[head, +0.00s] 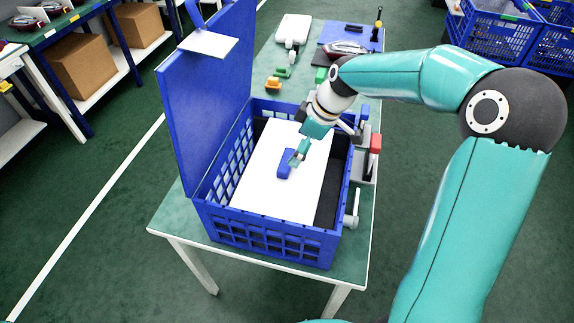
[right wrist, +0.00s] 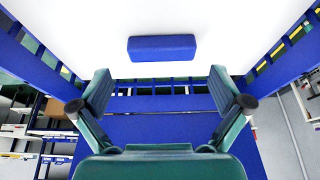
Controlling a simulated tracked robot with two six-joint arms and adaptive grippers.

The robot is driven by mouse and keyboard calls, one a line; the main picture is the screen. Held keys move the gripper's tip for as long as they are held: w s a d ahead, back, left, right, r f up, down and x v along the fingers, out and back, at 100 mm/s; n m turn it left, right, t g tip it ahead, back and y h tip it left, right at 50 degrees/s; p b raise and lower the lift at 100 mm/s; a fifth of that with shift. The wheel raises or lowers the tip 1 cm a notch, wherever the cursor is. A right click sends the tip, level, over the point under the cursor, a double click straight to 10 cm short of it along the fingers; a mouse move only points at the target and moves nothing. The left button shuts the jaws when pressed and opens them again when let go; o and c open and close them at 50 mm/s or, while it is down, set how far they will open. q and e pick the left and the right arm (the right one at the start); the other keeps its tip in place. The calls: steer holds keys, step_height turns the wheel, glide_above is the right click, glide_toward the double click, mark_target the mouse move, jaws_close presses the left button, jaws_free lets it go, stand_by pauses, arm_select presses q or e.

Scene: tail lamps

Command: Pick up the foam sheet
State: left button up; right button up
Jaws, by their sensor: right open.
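The white foam sheet (head: 265,195) lies flat inside the blue crate (head: 265,245), with a small blue block (head: 284,170) standing up from its middle like a grip. The right wrist view shows the white sheet (right wrist: 80,35) and the blue block (right wrist: 162,48) ahead of my fingers. My right gripper (head: 301,153) is over the sheet, close to the block. In the right wrist view my right gripper (right wrist: 161,92) has its fingers wide apart, with nothing between them, and the block lies beyond the tips. My left gripper is not in view.
The crate's blue lid (head: 205,110) stands open on the left. A dark strip (head: 328,190) shows beside the sheet inside the crate. The crate stands on a green table (head: 172,220). Tools and a red lamp (head: 345,48) lie behind it. Blue crates (head: 495,35) stand back right.

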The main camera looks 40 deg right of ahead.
mark_target(287, 159)
steer(key=shift+a+p+x, duration=0.15)
steer(key=shift+p+x, duration=0.15)
steer(key=shift+x, duration=1.1)
steer(key=shift+a+p+x, duration=0.15)
steer(key=shift+p+x, duration=0.1)
steer(key=shift+x, duration=1.15)
steer(key=shift+w+r, duration=0.15)
steer(key=shift+w, duration=0.05)
steer(key=c, duration=0.8)
